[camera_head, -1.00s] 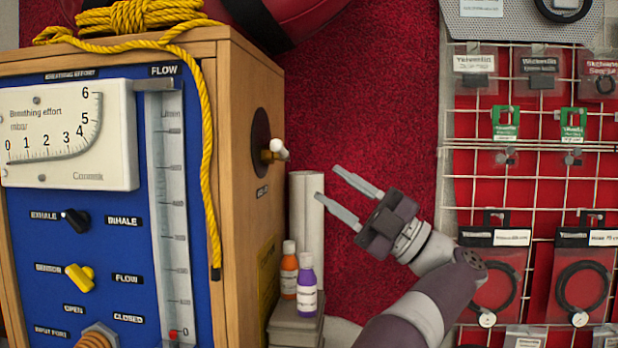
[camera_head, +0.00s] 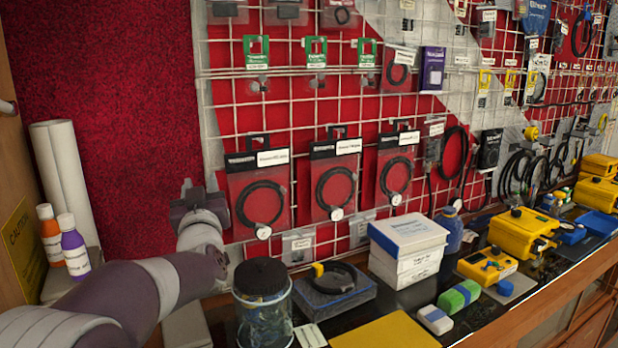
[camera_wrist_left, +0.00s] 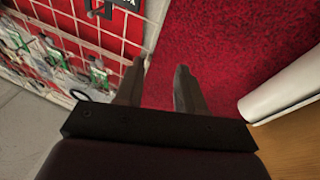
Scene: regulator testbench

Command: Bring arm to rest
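My left gripper (camera_head: 198,188) is raised in front of the wall, between the red carpet-like panel (camera_head: 110,100) and the wire grid (camera_head: 225,120). My left arm comes in from the lower left. In the left wrist view the two fingers of the gripper (camera_wrist_left: 161,72) stand apart with nothing between them, so it is open and empty. The red panel and part of the grid show beyond the fingers. My right gripper is in neither view.
A wooden cabinet (camera_head: 12,165), white rolls (camera_head: 62,175) and two small bottles (camera_head: 74,250) stand left of the arm. A glass jar (camera_head: 262,310), white boxes (camera_head: 408,250) and yellow cases (camera_head: 522,232) sit on the bench at right. Bagged hoses (camera_head: 262,200) hang close by.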

